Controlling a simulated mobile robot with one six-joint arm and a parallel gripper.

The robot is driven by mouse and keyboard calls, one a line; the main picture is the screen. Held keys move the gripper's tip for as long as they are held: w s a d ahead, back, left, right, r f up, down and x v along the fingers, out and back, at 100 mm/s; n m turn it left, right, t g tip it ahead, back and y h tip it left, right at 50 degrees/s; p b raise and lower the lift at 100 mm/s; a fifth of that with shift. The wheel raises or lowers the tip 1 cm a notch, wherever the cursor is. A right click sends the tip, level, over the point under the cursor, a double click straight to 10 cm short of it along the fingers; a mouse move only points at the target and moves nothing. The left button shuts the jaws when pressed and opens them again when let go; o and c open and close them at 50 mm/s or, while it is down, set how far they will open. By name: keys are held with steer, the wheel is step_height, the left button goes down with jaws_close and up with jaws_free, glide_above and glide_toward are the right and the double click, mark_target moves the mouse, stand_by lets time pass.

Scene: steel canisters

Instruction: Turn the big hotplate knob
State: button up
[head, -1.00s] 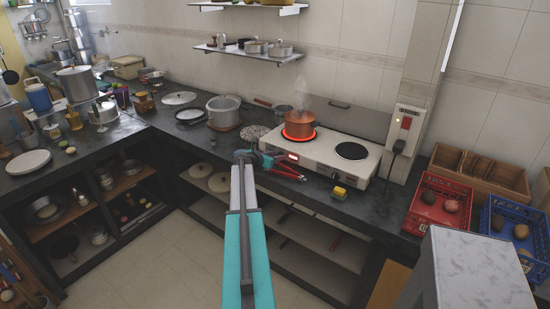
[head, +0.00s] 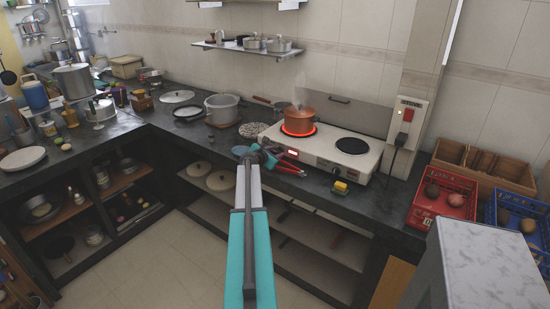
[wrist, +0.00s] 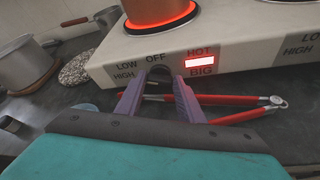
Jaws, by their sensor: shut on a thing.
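The hotplate (head: 325,150) is a white two-ring unit on the dark counter. Its left ring glows red under a copper pot (head: 308,113); the right ring (head: 351,146) is dark. In the wrist view, the big knob (wrist: 159,73) is a dark round knob on the front panel, by the labels OFF, LOW, HIGH and BIG. A lit HOT lamp (wrist: 200,61) is to its right. My gripper (wrist: 160,80) has its purple fingers on either side of the knob, shut on it. In the head view my gripper (head: 266,156) is at the panel's left end and hides the knob.
Red-handled tongs (wrist: 225,104) lie on the counter just under and right of my fingers. A yellow sponge (head: 340,187) lies at the counter's front edge. A grey pot (head: 222,109) stands left of the hotplate, and a red crate (head: 440,199) stands to the right.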

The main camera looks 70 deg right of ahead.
steer(key=shift+s+f+m+b, duration=0.1)
steer(key=shift+f+m+b, duration=0.05)
steer(key=shift+m+b, duration=0.45)
steer(key=shift+t+b, duration=0.3)
steer(key=o, duration=1.1)
steer(key=shift+c, duration=0.2)
steer(key=shift+a, duration=0.2)
steer(key=b+v, duration=0.1)
steer(key=v, duration=1.2)
steer(key=shift+a+b, duration=0.3)
steer(key=shift+b, duration=0.05)
